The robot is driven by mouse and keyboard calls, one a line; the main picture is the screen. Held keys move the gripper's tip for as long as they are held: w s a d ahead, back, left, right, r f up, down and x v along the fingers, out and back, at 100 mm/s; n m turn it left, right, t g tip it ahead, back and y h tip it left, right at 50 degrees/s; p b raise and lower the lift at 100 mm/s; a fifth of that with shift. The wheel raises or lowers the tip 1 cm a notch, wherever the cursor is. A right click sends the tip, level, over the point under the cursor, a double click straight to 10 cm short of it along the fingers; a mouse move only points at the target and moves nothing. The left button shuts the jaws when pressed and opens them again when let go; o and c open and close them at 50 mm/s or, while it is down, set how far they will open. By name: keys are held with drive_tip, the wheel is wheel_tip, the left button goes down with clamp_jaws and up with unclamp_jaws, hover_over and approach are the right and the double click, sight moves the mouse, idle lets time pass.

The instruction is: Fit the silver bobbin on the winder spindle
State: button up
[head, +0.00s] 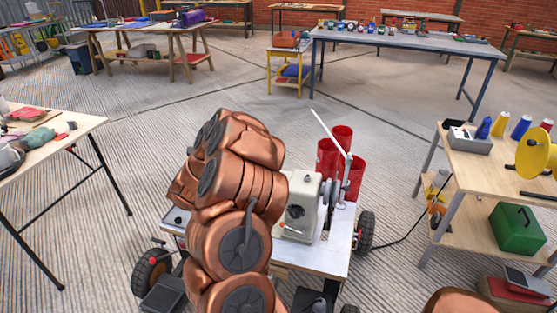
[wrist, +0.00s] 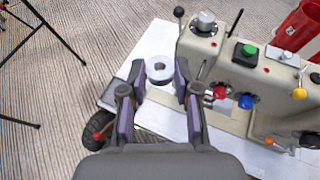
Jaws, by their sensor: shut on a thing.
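The cream winder machine (wrist: 255,75) stands just right of the gripper, with a grey knob (wrist: 205,22), a green button (wrist: 244,52) and red, blue and yellow knobs. The winder also shows in the head view (head: 301,207), where my arm hides the gripper and bobbin.
The winder stands on a wheeled cart (head: 325,260) with red containers (head: 328,158) behind it. A wooden bench (head: 490,165) with thread cones is at the right, another table (head: 45,140) at the left. Striped floor between them is mostly open; a black cable crosses at right.

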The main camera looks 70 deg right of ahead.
drive_tip(key=s+d+r+m+g+h+b, duration=0.2)
drive_tip(key=s+d+m+g+b, duration=0.55)
drive_tip(key=s+d, duration=1.3)
drive_tip(key=shift+m+g, duration=0.35)
drive_tip(key=shift+g, duration=0.5)
drive_tip(key=shift+s+a+f, duration=0.3)
drive_tip(key=shift+a+f, duration=0.05)
drive_tip(key=shift+f, duration=0.65)
drive_tip(key=shift+s+a+f, duration=0.3)
drive_tip(key=shift+s+f, duration=0.05)
drive_tip(key=shift+f, duration=0.6)
drive_tip(key=shift+s+a+f, duration=0.3)
drive_tip(key=shift+a+f, duration=0.05)
drive_tip(key=shift+f, duration=0.65)
drive_tip(key=shift+f+b, duration=0.6)
drive_tip(key=shift+b, duration=0.3)
drive_tip(key=shift+a+f+b, duration=0.2)
drive_tip(key=shift+f+b, duration=0.05)
drive_tip(key=shift+b, duration=1.05)
drive_tip(key=shift+r+b, duration=0.1)
drive_tip(key=shift+b, duration=0.65)
drive_tip(key=shift+f+b, duration=0.8)
drive_tip(key=shift+b, duration=0.3)
drive_tip(key=shift+b, duration=0.55)
